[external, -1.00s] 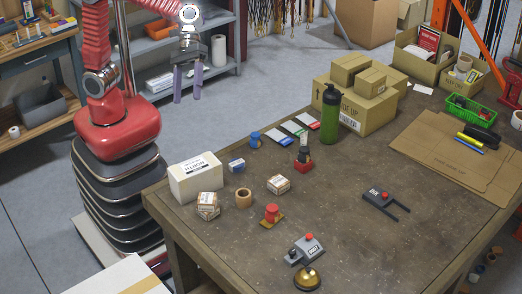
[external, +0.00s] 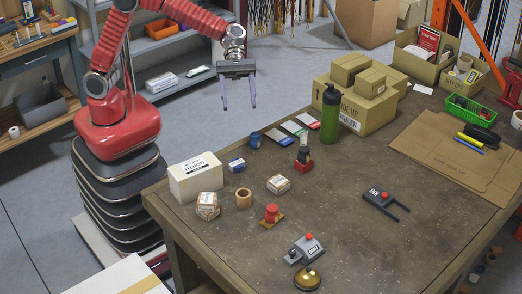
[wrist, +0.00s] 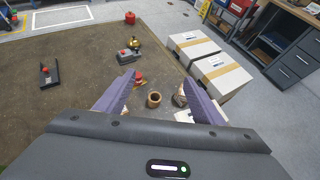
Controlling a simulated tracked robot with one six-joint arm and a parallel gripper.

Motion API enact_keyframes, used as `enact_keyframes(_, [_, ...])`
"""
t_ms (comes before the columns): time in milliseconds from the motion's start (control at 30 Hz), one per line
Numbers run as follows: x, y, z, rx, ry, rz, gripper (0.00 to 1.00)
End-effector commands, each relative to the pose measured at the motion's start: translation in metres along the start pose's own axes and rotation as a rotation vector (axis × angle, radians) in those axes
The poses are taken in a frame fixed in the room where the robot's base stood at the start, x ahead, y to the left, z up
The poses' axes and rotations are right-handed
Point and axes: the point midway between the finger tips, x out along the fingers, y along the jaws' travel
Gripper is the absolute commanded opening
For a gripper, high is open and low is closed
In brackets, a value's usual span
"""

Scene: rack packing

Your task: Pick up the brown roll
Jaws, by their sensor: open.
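The brown roll (external: 243,198) stands on the table near its left edge, between small white-and-brown boxes. It also shows in the wrist view (wrist: 153,99), between my open fingers as seen from above and well beyond them. My gripper (external: 239,107) is open and empty, high above the floor behind the table's left end. Its two purple fingers point down in the external view and show in the wrist view (wrist: 157,95). Nothing is between the fingers, and the roll is apart from them.
A white box (external: 196,178) and stacked small boxes (external: 207,205) stand left of the roll. Another small box (external: 278,184) is to its right, and a red-topped item (external: 271,214) in front. A green bottle (external: 330,115) and cartons (external: 357,105) stand farther back.

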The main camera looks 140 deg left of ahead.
Motion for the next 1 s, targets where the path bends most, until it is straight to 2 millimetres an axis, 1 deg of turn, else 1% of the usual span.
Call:
enact_keyframes(33, [0.006,0.0,-0.012,-0.004,0.001,-0.002,0.62])
enact_keyframes(167, [0.021,0.0,-0.039,-0.003,0.002,-0.002,0.62])
enact_keyframes(333, [0.043,-0.001,-0.079,-0.003,0.003,-0.002,0.62])
enact_keyframes(500, [0.071,-0.001,-0.131,-0.004,0.004,-0.003,0.62])
enact_keyframes(600, [0.084,-0.001,-0.155,-0.002,0.002,-0.002,0.62])
enact_keyframes(700, [0.092,0.0,-0.168,0.001,0.001,-0.001,0.62])
enact_keyframes(767, [0.094,0.0,-0.172,0.003,0.001,0.0,0.62])
enact_keyframes(1000, [0.094,0.0,-0.172,0.004,0.001,0.0,0.62])
